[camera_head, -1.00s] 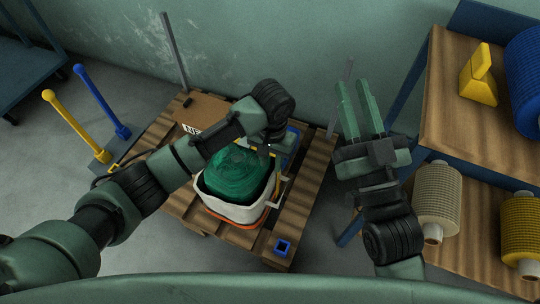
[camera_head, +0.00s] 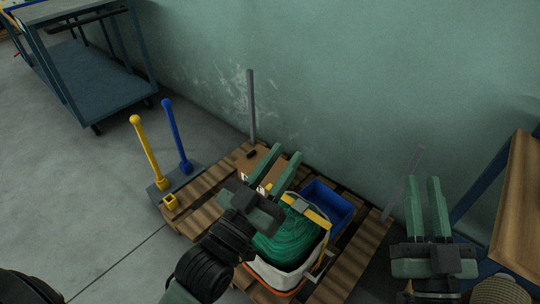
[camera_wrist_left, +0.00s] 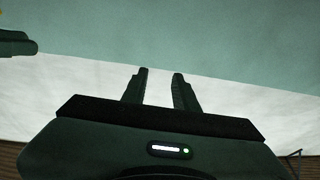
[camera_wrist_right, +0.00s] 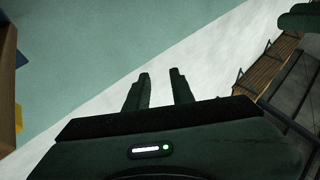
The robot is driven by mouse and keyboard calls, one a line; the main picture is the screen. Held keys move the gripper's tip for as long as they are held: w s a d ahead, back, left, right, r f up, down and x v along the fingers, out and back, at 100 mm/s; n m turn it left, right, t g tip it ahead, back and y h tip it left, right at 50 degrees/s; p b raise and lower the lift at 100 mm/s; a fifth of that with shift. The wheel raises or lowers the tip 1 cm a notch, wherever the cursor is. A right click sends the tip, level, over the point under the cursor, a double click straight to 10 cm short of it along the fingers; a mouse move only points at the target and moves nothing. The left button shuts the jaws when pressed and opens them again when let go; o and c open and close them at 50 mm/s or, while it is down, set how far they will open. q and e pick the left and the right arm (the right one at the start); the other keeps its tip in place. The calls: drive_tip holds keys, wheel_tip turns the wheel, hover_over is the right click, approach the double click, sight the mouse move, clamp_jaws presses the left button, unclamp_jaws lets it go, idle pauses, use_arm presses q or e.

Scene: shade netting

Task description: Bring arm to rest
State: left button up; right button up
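My left gripper (camera_head: 286,151) is over the pallet in the head view. It is in front of the cardboard box and the green netting and partly covers them. Its two fingers are apart with nothing between them, and the left wrist view shows the same gap (camera_wrist_left: 159,76). My right gripper (camera_head: 425,179) is at the right, fingers pointing up the picture, beside the pallet's right corner. Its fingers are apart and empty, as the right wrist view also shows (camera_wrist_right: 160,73). The green netting (camera_head: 288,236) lies bundled in a white container (camera_head: 318,262) on the pallet.
The wooden pallet (camera_head: 371,231) also bears a blue bin (camera_head: 330,203) and a cardboard box (camera_head: 249,164). Grey posts stand at its corners. A yellow post (camera_head: 146,150) and a blue post (camera_head: 177,135) stand left. A blue cart (camera_head: 85,75) is further back. A wooden bench (camera_head: 520,215) is right.

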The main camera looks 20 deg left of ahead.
use_arm(q)
drive_tip(key=shift+s+a+r+t+y, duration=0.3)
drive_tip(key=shift+s+a+r+t, duration=0.2)
drive_tip(key=shift+s+a+r, duration=0.45)
drive_tip(key=shift+w, duration=0.15)
